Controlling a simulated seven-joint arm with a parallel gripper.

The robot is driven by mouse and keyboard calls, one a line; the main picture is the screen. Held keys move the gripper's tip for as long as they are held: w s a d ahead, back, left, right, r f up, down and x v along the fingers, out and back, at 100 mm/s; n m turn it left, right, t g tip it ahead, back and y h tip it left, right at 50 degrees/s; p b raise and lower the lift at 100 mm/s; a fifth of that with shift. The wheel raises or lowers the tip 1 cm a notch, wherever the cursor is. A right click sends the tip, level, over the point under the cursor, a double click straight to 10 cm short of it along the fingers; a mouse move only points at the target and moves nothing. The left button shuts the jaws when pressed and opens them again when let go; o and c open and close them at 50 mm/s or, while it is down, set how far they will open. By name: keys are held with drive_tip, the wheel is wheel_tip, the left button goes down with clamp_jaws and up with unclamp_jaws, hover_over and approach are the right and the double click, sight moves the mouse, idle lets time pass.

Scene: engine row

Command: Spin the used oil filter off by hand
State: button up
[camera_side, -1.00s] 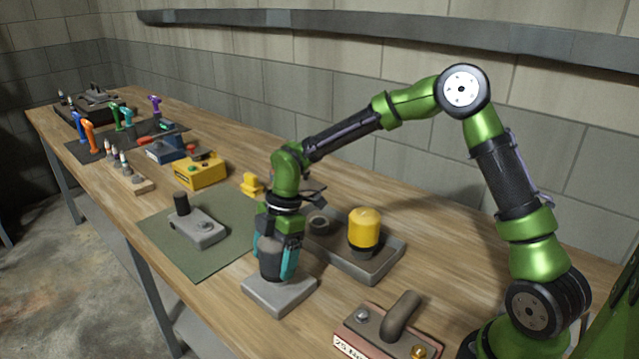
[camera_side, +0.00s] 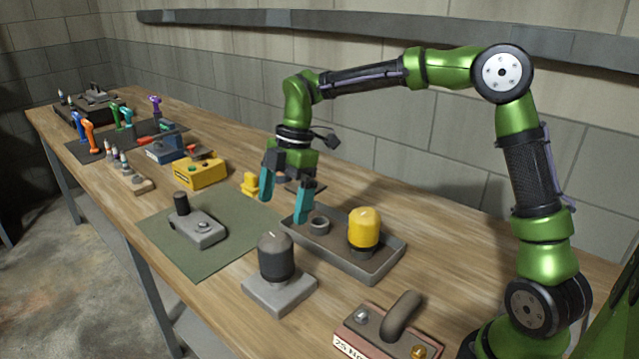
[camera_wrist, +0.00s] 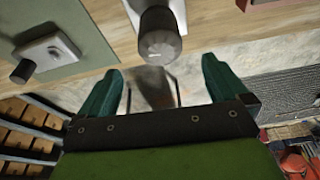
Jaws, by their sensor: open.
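The used oil filter is a dark grey cylinder with a rounded top (camera_side: 275,257). It stands upright on a pale grey block (camera_side: 279,293) near the bench's front edge. It also shows at the top of the wrist view (camera_wrist: 159,38). My gripper (camera_side: 284,206) is raised above and behind the filter, with its teal fingers spread wide and nothing between them. The fingers also show apart in the wrist view (camera_wrist: 160,85). The filter is clear of both fingers.
A grey tray (camera_side: 384,265) holds a yellow filter (camera_side: 364,229) and a small dark ring (camera_side: 319,225). A green mat (camera_side: 165,240) carries a grey part with a black post (camera_side: 196,225).

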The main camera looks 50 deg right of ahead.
drive_tip(key=v, duration=0.4)
drive_tip(key=h, duration=0.1)
hover_over(274, 237)
drive_tip(key=s+a, duration=0.1)
drive_tip(key=s, duration=0.1)
wheel_tip(274, 237, up, 3)
drive_tip(key=m+t+h, duration=0.1)
drive_tip(key=m+h, duration=0.1)
drive_tip(key=m, duration=1.1)
drive_tip(key=f+m, duration=0.2)
drive_tip(key=f, duration=0.3)
drive_tip(key=w+f+m, duration=0.1)
drive_tip(key=f+m, duration=0.1)
drive_tip(key=f, duration=0.4)
drive_tip(key=w+d+f+m, duration=0.1)
drive_tip(key=f+m, duration=0.1)
drive_tip(key=f, duration=0.3)
drive_tip(key=shift+w+f+t+h, duration=0.15)
drive_tip(key=shift+f+t+h, duration=0.15)
drive_tip(key=shift+f, duration=0.1)
drive_tip(key=shift+c, duration=0.3)
